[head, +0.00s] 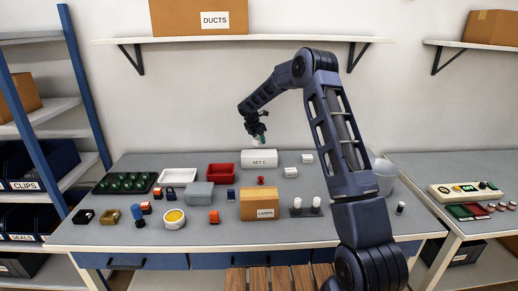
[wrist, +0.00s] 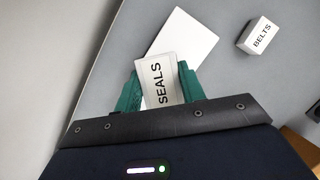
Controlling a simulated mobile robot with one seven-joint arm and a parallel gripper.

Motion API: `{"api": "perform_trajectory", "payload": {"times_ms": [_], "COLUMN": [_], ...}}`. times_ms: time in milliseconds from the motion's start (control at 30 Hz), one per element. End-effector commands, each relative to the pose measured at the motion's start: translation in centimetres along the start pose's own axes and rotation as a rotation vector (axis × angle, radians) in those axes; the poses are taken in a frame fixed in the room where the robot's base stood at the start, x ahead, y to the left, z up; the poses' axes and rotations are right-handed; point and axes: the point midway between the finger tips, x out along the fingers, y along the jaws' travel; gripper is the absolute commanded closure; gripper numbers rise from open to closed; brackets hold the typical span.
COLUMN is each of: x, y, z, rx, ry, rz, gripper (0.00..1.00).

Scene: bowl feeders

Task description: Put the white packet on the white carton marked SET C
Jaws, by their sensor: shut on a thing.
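The white packet (wrist: 162,82), printed SEALS, is held between the green fingers of my gripper (wrist: 160,88) in the wrist view. In the head view my gripper (head: 259,140) hangs above the back of the table, over the white carton marked SET C (head: 259,160); the packet is too small to make out there. In the wrist view a plain white top (wrist: 187,38), which looks like that of the carton, lies beyond and below the packet. The packet partly covers it and appears apart from it.
A small white box marked BELTS (wrist: 261,37) is to the right in the wrist view. In the head view a red tray (head: 221,171) stands left of the carton, and a brown LAMPS box (head: 262,203) stands in front. White boxes (head: 291,172) are at its right.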

Motion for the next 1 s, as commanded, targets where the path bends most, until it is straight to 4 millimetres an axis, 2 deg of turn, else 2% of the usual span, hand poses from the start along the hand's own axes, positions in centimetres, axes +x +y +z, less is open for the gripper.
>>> {"api": "perform_trajectory", "payload": {"times_ms": [267,533,933,967,1000], "x": [1.6,4.7,5.2,5.2,5.2], "y": [0.0,0.0,0.0,0.0,0.0], "z": [-0.7,-2.0,-2.1,-2.1,-2.1], "rx": [-0.001,-0.002,0.0,0.0,0.0], "ry": [0.0,0.0,0.0,0.0,0.0], "rz": [0.0,-0.001,0.001,0.001,0.001], "gripper": [0.84,0.84,0.84,0.58,0.51]}}
